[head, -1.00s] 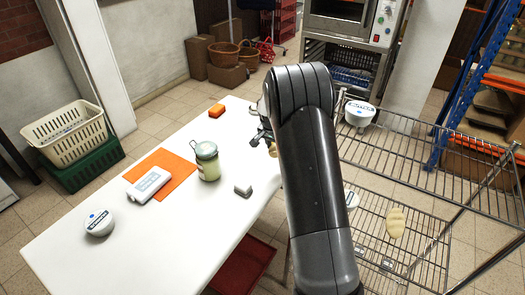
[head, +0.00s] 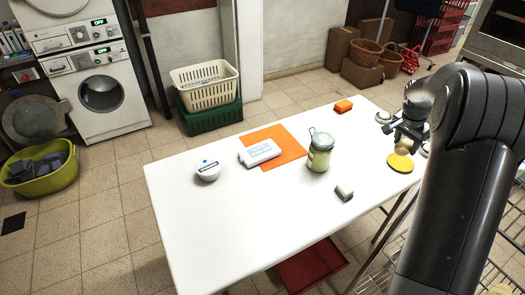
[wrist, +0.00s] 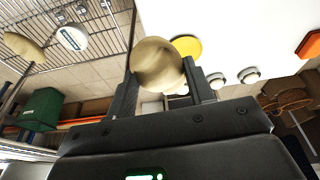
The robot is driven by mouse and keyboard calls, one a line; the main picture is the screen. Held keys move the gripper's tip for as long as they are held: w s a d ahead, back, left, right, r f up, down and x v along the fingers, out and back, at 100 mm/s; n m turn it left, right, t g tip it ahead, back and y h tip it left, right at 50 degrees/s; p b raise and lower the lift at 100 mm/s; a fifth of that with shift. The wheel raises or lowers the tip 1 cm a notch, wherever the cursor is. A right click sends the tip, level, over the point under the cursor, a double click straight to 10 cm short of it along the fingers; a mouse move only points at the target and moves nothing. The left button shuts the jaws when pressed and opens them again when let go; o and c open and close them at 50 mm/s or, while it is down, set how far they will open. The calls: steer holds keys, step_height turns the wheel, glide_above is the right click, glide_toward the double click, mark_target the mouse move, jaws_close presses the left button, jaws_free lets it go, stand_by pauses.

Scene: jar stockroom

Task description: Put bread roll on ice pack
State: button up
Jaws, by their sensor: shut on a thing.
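The bread roll (wrist: 157,63), round and tan, is held between the two fingers of my gripper (wrist: 160,68) in the wrist view. In the head view my gripper (head: 408,132) is above the table's right end, and the roll (head: 402,146) shows small below it. The ice pack (head: 260,153) is a white flat pack with a label, lying partly on an orange mat (head: 287,141) left of the table's middle. My gripper is well to the right of it. The pack's top looks clear.
On the white table (head: 225,230) a lidded glass jar (head: 319,152) stands between my gripper and the ice pack. A wire rack is at lower right.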

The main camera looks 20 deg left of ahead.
steer(key=w+a+n+y, duration=0.2)
steer(key=a+n, duration=0.5)
steer(key=a, duration=1.1)
steer(key=n+y, duration=0.2)
steer(key=n, duration=0.7)
glide_above(256, 156)
steer(key=f, duration=0.8)
steer(key=s+f, duration=0.1)
steer(key=f, duration=0.3)
steer(key=shift+d, duration=0.4)
steer(key=shift+s+d+x, duration=0.1)
steer(key=shift+s+x, duration=0.1)
steer(key=shift+x, duration=0.8)
steer(key=shift+s+d+x, duration=0.15)
steer(key=shift+x, duration=0.8)
steer(key=shift+f, duration=0.15)
steer(key=o, duration=1)
steer(key=shift+f, duration=0.1)
steer(key=shift+c, duration=0.2)
